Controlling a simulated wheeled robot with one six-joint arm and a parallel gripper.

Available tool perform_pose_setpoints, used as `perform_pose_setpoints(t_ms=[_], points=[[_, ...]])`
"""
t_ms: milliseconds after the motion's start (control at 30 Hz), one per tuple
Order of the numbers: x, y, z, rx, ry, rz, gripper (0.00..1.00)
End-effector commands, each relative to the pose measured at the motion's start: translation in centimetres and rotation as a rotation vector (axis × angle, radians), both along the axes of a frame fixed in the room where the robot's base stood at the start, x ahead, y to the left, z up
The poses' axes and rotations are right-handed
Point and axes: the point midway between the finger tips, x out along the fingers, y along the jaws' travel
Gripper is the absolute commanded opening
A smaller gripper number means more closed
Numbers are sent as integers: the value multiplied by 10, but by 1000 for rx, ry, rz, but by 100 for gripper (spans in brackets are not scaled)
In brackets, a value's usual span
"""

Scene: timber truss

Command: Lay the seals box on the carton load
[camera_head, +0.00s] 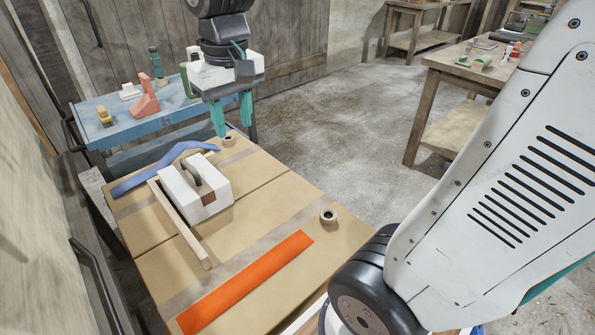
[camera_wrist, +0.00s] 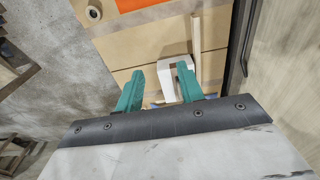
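My gripper (camera_head: 233,125) hangs above the far part of the cartons, behind and right of the box. Its green fingers are apart with nothing between them. In the wrist view the box (camera_wrist: 172,66) shows beyond the open fingers (camera_wrist: 157,75), partly hidden by them.
An orange strip (camera_head: 247,281), a blue strap (camera_head: 160,169) and tape rolls (camera_head: 328,216) lie on the cartons. A blue cart (camera_head: 112,140) with tools stands behind. A wooden bench (camera_head: 450,65) is at right. Walls are close on the left; the floor between is clear.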

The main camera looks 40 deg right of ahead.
Motion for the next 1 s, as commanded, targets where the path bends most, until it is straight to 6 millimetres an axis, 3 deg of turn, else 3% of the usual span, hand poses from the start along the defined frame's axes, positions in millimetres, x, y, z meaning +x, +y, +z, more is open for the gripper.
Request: perform_pose_setpoints(t_ms=[33,200,400,567,867,1000], points=[[-28,-1,2,0,-14,-1,38],[-102,-5,-9,-1,-32,-2,38],[-152,-6,-28,-2,-43,-2,38],[-163,-7,-33,-3,-44,-2,38],[-163,-7,-33,-3,-44,-1,38],[-161,-6,-36,-2,-27,2,2]])
